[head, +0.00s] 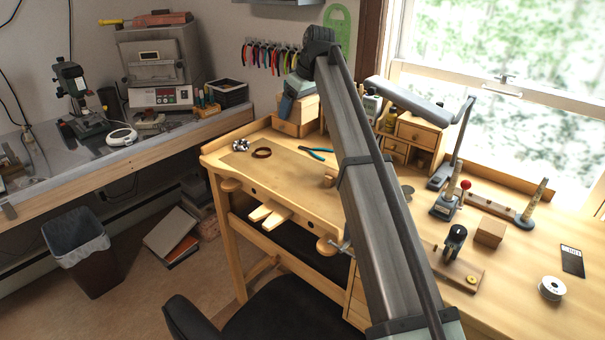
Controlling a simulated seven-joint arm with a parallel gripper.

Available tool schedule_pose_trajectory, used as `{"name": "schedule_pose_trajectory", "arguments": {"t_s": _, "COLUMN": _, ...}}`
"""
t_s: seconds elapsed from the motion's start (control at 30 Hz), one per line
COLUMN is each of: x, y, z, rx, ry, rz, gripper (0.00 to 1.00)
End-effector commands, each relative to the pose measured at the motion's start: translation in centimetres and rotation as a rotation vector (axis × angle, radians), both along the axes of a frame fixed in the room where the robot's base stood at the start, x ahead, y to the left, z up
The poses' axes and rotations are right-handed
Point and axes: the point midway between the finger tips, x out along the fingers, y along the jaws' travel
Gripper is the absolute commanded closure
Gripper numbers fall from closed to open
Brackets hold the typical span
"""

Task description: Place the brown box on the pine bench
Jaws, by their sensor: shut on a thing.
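My gripper (286,106) hangs from the wrist at the upper middle of the head view, pointing down over the back of the pine bench. It is shut on the light-brown box (306,108), seen beside and behind the nearer finger. The other finger is hidden. Just below the box is a small wooden drawer (287,128) at the back of the pine bench (225,161). I cannot tell whether the box touches it.
Pliers (318,153), a dark ring (262,153) and a small metal item (241,145) lie on the bench top. A wooden cube (488,232), a stand (445,205) and a white spool (552,288) occupy the right-hand worktop.

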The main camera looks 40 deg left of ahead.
Motion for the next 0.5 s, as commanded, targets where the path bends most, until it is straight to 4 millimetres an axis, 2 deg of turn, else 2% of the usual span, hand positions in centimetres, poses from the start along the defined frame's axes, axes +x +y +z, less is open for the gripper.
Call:
{"name": "schedule_pose_trajectory", "arguments": {"t_s": 0.03, "x": -0.2, "y": -0.3, "z": -2.1, "rx": -0.002, "ry": 0.002, "rz": 0.001, "gripper": 0.49}}
{"name": "schedule_pose_trajectory", "arguments": {"t_s": 0.2, "x": -0.1, "y": -0.1, "z": -6.8, "rx": -0.001, "ry": 0.001, "rz": -0.001, "gripper": 0.49}}
{"name": "schedule_pose_trajectory", "arguments": {"t_s": 0.3, "x": -0.1, "y": -0.1, "z": -8.4, "rx": 0.000, "ry": 0.000, "rz": -0.001, "gripper": 0.49}}
{"name": "schedule_pose_trajectory", "arguments": {"t_s": 0.5, "x": 0.0, "y": 0.0, "z": -10.3, "rx": 0.000, "ry": 0.000, "rz": 0.000, "gripper": 0.49}}
